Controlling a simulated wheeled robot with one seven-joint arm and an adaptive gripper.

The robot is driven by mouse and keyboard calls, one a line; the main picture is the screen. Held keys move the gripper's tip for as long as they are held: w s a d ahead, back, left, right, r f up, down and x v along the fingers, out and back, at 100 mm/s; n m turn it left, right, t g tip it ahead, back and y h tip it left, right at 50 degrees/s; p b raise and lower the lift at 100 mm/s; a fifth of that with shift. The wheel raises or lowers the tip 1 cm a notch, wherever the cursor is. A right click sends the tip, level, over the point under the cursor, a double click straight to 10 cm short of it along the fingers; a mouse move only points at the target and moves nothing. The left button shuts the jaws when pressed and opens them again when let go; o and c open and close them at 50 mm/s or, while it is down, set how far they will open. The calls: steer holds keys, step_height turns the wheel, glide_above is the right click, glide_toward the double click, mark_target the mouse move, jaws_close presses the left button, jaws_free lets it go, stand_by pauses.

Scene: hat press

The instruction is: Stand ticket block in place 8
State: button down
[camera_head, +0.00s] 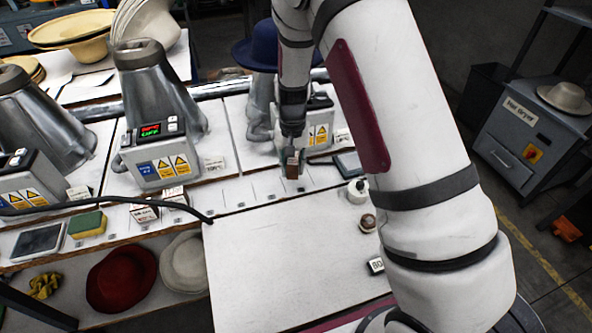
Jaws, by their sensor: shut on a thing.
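My gripper (291,152) points down over the narrow ledge in front of the presses. It is shut on a small ticket block (292,169), which shows brown and grey between and below the fingers. The block is close to the ledge (240,190); I cannot tell whether it touches it. Small marks run along the ledge, but their numbers are too small to read, so place 8 cannot be made out. Two other ticket blocks, white-topped with reddish sides, stand left on the ledge, one nearer (144,212) and one farther (175,196).
Metal hat presses (155,95) with control boxes stand behind the ledge. A blue hat (256,48) sits behind my gripper. A sponge (87,224) and a dark cable (120,200) lie left. A white-capped bottle (357,190) stands right. The white board (285,260) in front is mostly bare.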

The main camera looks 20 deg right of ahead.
mark_target(296, 171)
steer(key=shift+w+d, duration=0.35)
steer(key=shift+d, duration=0.1)
steer(key=shift+w+d+f, duration=0.1)
steer(key=shift+f, duration=0.8)
steer(key=shift+w+d+f, duration=0.1)
steer(key=shift+f, duration=0.8)
steer(key=shift+f, duration=0.15)
steer(key=c, duration=1.3)
jaws_free()
